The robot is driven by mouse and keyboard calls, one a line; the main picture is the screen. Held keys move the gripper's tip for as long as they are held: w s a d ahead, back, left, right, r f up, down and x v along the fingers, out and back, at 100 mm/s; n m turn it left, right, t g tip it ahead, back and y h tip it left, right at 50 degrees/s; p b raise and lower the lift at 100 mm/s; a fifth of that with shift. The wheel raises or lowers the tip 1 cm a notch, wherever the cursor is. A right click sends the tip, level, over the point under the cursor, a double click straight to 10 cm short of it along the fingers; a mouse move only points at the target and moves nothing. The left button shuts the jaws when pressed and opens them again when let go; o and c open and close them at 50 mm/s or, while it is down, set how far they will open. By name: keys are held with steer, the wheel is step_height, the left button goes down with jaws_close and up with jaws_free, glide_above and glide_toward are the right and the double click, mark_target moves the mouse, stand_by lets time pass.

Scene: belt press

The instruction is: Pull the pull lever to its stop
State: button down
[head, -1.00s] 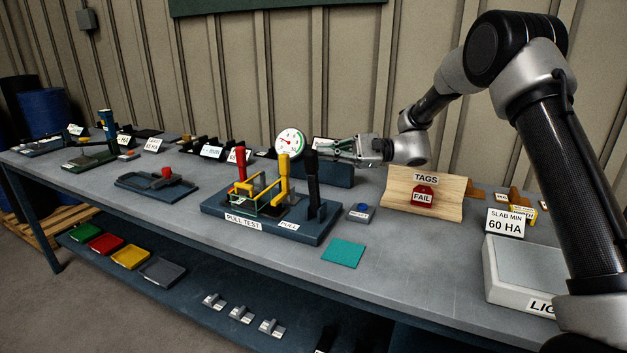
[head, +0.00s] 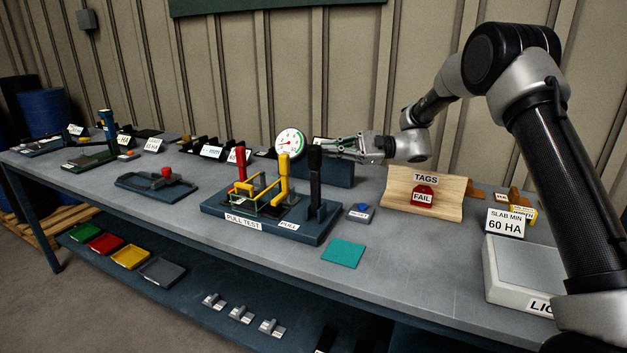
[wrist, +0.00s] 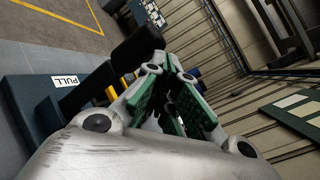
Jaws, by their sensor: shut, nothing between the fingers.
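The pull lever (head: 315,178) is black and stands close to upright at the right end of the blue pull test base (head: 290,230), beside its PULL label. My gripper (head: 330,146) is at the upper right of the lever, fingers pointing left, with the tips close by its black grip. In the wrist view the lever's dark grip (wrist: 137,46) lies just beyond and left of the green-padded fingers (wrist: 165,78). The fingers are shut with nothing between them. I cannot tell whether a fingertip touches the lever.
A round dial gauge (head: 289,144) stands behind the base. Red (head: 241,165) and yellow (head: 283,167) handles rise left of the lever. A blue button box (head: 360,212) and the wooden TAGS stand (head: 440,195) are to the right. The front table area is mostly clear.

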steer(key=shift+w+d, duration=0.25)
steer(key=shift+w, duration=0.45)
steer(key=shift+w+d, duration=0.3)
steer(key=shift+w, duration=0.45)
steer(key=shift+w+d, duration=0.25)
steer(key=shift+w, duration=0.45)
